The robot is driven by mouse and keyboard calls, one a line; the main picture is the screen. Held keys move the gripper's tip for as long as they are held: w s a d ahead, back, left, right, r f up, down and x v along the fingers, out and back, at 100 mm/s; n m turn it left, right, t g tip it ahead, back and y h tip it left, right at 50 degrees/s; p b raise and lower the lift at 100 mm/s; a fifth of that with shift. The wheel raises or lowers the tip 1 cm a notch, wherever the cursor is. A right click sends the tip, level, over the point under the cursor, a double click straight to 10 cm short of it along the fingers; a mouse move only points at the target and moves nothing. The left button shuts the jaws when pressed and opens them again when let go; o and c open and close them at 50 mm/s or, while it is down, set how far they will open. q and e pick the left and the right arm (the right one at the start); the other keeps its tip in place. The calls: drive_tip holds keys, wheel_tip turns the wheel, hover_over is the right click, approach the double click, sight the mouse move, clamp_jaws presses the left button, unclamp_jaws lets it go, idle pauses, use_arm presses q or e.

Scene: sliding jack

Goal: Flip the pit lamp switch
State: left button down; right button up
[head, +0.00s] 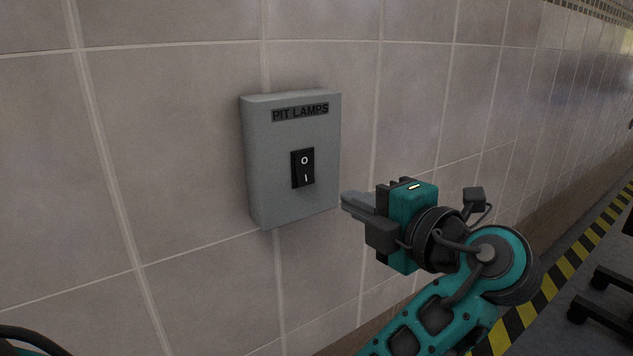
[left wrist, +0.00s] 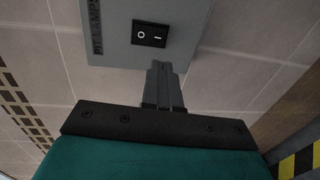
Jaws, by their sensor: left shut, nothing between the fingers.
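A grey switch box (head: 291,210) labelled PIT LAMPS hangs on the tiled wall in the head view. Its black rocker switch (head: 303,168) has O at the top and I at the bottom. I cannot tell which side is pressed in. My left gripper (head: 346,201) is shut and empty, its tips beside the box's lower right edge. In the left wrist view, the shut fingers (left wrist: 161,68) point toward the box (left wrist: 190,12), with the rocker (left wrist: 151,34) just beyond the tips. I see no clear contact with the rocker. My right gripper is not in view.
The tiled wall (head: 180,150) is bare around the box. A yellow and black striped floor edge (head: 545,290) runs along the right, with dark legs of some object (head: 600,310) beyond it.

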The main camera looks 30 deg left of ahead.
sight(306, 181)
use_arm(q)
drive_tip(key=p+x, duration=0.1)
drive_tip(key=x, duration=0.9)
drive_tip(key=shift+a+p, duration=0.15)
drive_tip(key=shift+p, duration=0.2)
